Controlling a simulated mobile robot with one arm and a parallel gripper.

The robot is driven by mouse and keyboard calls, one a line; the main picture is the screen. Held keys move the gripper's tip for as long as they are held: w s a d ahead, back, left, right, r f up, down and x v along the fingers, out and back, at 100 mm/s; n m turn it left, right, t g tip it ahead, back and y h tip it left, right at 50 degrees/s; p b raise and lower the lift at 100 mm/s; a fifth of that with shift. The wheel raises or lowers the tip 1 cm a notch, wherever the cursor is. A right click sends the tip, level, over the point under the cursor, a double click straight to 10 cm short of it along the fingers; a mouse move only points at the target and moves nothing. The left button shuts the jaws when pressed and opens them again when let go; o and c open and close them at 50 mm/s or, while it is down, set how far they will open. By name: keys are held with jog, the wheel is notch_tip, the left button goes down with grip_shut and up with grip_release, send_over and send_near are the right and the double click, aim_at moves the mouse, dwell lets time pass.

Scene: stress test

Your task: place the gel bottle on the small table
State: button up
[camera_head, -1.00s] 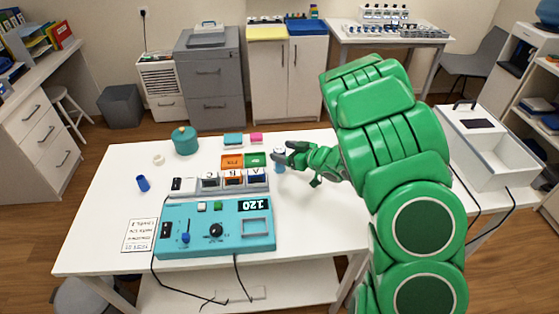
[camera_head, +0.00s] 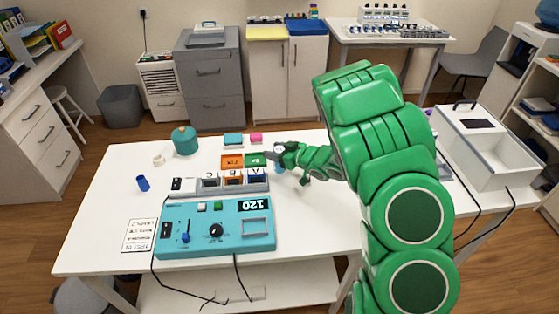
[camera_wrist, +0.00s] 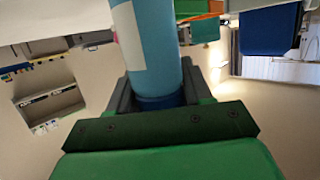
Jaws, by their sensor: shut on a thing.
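The gel bottle appears as a light blue cylinder with a white label and a darker blue end (camera_wrist: 155,45) in the wrist view. My gripper (camera_wrist: 158,98) is shut on it near that darker end. In the head view, my gripper (camera_head: 281,157) is over the right part of the white worktable (camera_head: 320,225), just right of the teal console and colored blocks. Only a small bit of blue shows there, the rest hidden by the gripper. A smaller table (camera_head: 515,197) at the right carries a white open box; I cannot tell if it is the small table named.
The teal console (camera_head: 190,245), lettered bins (camera_head: 235,180), a teal round pot (camera_head: 185,140) and a blue cup (camera_head: 143,183) stand on the worktable. A white box (camera_head: 485,150) fills much of the right table. The worktable's right front is clear.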

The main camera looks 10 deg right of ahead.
jog(key=shift+c, duration=1.4)
jog(key=shift+r, duration=5)
jog(key=w+m+t+h, duration=0.1)
jog(key=w+d+m+t+h, duration=0.1)
jog(key=w, duration=0.1)
jog(key=w+d+m+h, duration=0.1)
jog(key=shift+w+f+t+h, duration=0.1)
jog(key=shift+w+t+h, duration=0.2)
jog(key=shift+w+t, duration=0.1)
jog(key=d+m+h, duration=0.1)
jog(key=w+d+m+t+h, duration=0.1)
jog(key=d+f+m+h, duration=0.1)
jog(key=h, duration=0.1)
jog(key=shift+w+d+m, duration=0.15)
jog(key=shift+w+m, duration=0.1)
jog(key=shift+m, duration=0.05)
jog(key=shift+s+d+r+m+h, duration=0.4)
jog(key=shift+s+h, duration=0.05)
jog(key=shift+s, duration=0.7)
jog(key=shift+s+d+r+m+h, duration=0.4)
jog(key=shift+s+d+r+h, duration=0.1)
jog(key=shift+s, duration=0.6)
jog(key=shift+s+d+r+m+h, duration=0.35)
jog(key=shift+s+m+h, duration=0.1)
jog(key=shift+s, duration=0.7)
